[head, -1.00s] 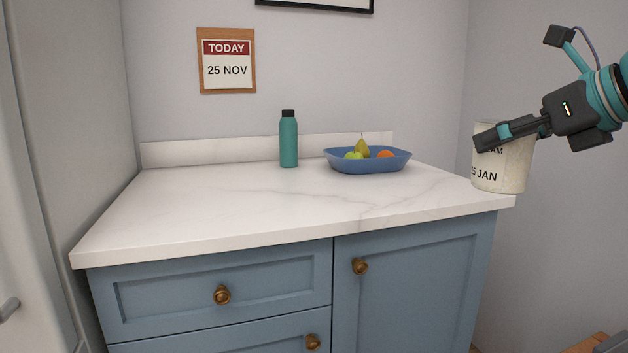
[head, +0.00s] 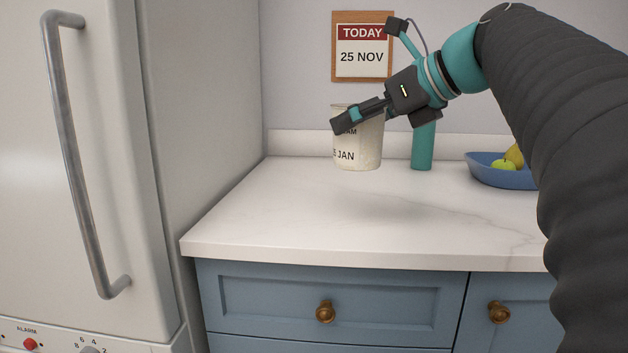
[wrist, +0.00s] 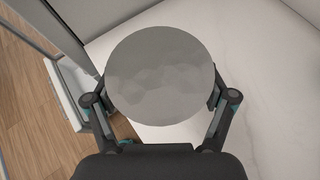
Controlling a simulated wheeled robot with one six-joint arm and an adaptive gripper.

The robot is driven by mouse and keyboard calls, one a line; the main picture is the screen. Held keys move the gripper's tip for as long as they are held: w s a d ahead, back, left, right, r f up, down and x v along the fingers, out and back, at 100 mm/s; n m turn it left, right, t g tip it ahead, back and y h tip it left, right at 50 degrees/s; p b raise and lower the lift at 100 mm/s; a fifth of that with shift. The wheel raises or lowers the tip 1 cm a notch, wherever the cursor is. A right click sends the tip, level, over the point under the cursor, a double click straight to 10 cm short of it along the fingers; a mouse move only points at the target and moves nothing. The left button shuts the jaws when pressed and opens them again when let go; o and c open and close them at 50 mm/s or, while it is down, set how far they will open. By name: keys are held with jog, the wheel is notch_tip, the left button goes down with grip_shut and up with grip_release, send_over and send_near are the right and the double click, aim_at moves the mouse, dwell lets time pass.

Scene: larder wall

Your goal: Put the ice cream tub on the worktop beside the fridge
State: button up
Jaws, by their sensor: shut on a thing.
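The ice cream tub (head: 360,150) is a pale round tub with black print that partly reads "AM" and "JAN"; the rest is hidden by my fingers. My gripper (head: 350,119) is shut on it near its top and holds it upright above the worktop (head: 300,205), with a soft shadow below. In the wrist view the tub's round grey top (wrist: 160,75) lies between my two fingers (wrist: 160,100). The worktop is white and marbled. The white fridge (head: 120,150) stands to its left, with a long grey handle.
A teal bottle (head: 422,150) stands behind and right of the tub. A blue fruit bowl (head: 485,175) is further right, partly hidden by my arm. A "25 NOV" calendar (head: 362,60) hangs on the wall. The worktop's left and front are clear.

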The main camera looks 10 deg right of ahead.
jog(key=shift+w+a+f+b, duration=0.3)
jog(key=shift+w+a+f, duration=0.15)
jog(key=shift+w+f, duration=1.5)
jog(key=shift+w+a+f+b, duration=0.3)
jog(key=shift+w+a+f, duration=0.1)
jog(key=shift+w+f, duration=1.5)
jog(key=shift+w+a+f+b, duration=0.3)
jog(key=shift+w+a+f, duration=0.15)
jog(key=shift+w+f, duration=1.5)
jog(key=shift+w+r, duration=0.25)
jog(key=shift+w, duration=0.05)
jog(key=o, duration=1.3)
jog(key=shift+s+d+r, duration=0.1)
jog(key=shift+d+r, duration=0.05)
jog(key=shift+r, duration=0.05)
jog(key=p+v, duration=0.1)
jog(key=v, duration=1)
jog(key=shift+s+d+r, duration=0.1)
jog(key=shift+s+d, duration=0.1)
